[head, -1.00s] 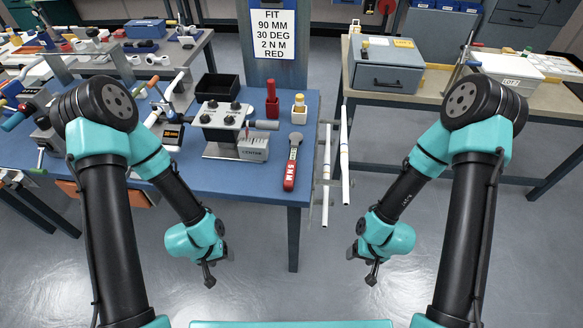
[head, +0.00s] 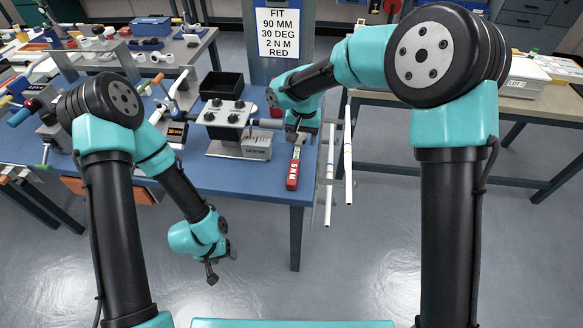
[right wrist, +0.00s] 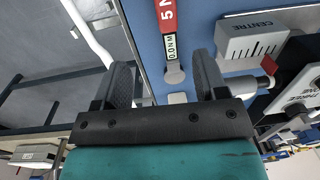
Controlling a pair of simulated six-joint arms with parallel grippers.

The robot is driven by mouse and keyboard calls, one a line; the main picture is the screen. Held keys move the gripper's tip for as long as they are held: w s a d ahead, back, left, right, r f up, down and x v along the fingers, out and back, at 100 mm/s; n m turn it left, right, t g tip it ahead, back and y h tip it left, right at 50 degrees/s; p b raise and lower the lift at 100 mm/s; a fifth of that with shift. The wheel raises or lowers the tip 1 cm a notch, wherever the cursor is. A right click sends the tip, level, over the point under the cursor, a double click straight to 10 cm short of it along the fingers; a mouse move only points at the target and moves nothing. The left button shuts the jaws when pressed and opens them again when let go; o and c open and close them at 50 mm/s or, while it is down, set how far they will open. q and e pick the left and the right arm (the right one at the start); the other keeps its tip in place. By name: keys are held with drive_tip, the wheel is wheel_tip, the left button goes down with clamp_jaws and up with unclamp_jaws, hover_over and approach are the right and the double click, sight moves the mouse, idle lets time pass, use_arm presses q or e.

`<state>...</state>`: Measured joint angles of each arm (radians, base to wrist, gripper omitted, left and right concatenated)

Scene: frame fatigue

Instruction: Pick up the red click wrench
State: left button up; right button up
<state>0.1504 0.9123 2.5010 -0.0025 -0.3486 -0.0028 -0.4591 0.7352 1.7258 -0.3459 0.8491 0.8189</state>
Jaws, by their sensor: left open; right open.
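The red click wrench (head: 293,174) lies on the blue table near its right front edge, its red handle marked 5 NM towards me. In the right wrist view the wrench (right wrist: 168,16) shows its red handle, a small 0.0 NM window and its grey head end. My right gripper (head: 298,132) is over the far, head end of the wrench and hides part of it. In the right wrist view my right gripper (right wrist: 164,75) is open, with the head end between its fingers; contact cannot be told. My left gripper (head: 212,274) is open and empty in front of the table.
A grey device with knobs (head: 226,120) and a box marked CENTRE (head: 257,147) stand left of the wrench. A sign (head: 278,32) reads FIT 90 MM, 30 DEG, 2 N M, RED.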

drive_tip(key=a+r, duration=0.2)
drive_tip(key=r, duration=0.1)
drive_tip(key=shift+r+h, duration=0.1)
drive_tip(key=shift+h, duration=0.2)
approach(294, 167)
wheel_tip(294, 167, down, 5)
drive_tip(key=shift+w+f, duration=0.1)
drive_tip(key=shift+f, duration=0.05)
idle(0.4)
drive_tip(key=shift+f, duration=2.6)
drive_tip(key=shift+c, duration=0.2)
drive_tip(key=c, duration=1.2)
